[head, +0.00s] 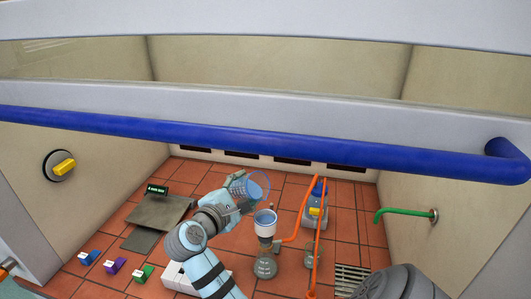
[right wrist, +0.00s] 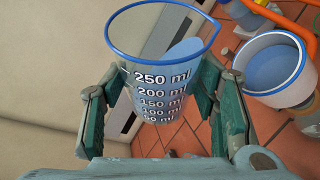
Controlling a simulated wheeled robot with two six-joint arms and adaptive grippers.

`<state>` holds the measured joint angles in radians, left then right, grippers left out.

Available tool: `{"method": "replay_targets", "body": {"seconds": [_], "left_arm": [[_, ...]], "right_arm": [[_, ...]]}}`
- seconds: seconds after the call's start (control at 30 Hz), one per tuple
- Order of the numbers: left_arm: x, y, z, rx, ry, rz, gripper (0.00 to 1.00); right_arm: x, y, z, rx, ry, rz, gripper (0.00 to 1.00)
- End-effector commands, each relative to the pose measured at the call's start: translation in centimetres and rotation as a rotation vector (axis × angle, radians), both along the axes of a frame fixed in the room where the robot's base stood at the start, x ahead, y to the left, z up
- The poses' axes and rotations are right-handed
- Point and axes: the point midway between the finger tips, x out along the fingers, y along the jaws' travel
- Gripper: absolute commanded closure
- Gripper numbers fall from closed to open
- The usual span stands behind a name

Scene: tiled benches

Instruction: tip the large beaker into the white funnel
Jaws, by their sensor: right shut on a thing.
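The large beaker (right wrist: 160,75) is clear with a blue rim and white volume marks up to 250 ml. My right gripper (right wrist: 162,118) is shut on its sides. Blue liquid shows inside, toward the right side near the rim, so the beaker looks tilted that way. The beaker also shows in the head view (head: 259,184), above the bench and just up and left of the white funnel (head: 265,229). In the right wrist view the funnel (right wrist: 285,95) lies to the right of the beaker, apart from it, with blue inside. My left gripper is not in view.
A labelled flask (head: 264,264) stands below the funnel. An orange tube (head: 317,225) runs beside it. A blue-topped bottle (head: 318,189) stands behind right. A scale (head: 160,210) and small coloured boxes (head: 115,265) are at left. A blue rail (head: 250,137) crosses the front.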

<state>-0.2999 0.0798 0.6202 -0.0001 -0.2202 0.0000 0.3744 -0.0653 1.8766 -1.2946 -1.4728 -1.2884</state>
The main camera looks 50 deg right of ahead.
Motion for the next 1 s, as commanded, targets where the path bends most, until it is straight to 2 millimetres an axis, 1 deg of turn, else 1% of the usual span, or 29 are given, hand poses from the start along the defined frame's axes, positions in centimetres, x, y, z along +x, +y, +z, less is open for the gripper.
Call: {"method": "replay_targets", "body": {"seconds": [1.0], "left_arm": [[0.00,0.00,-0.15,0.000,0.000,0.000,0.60]], "right_arm": [[-0.05,0.00,-0.05,-0.002,-0.041,0.000,0.85]]}}
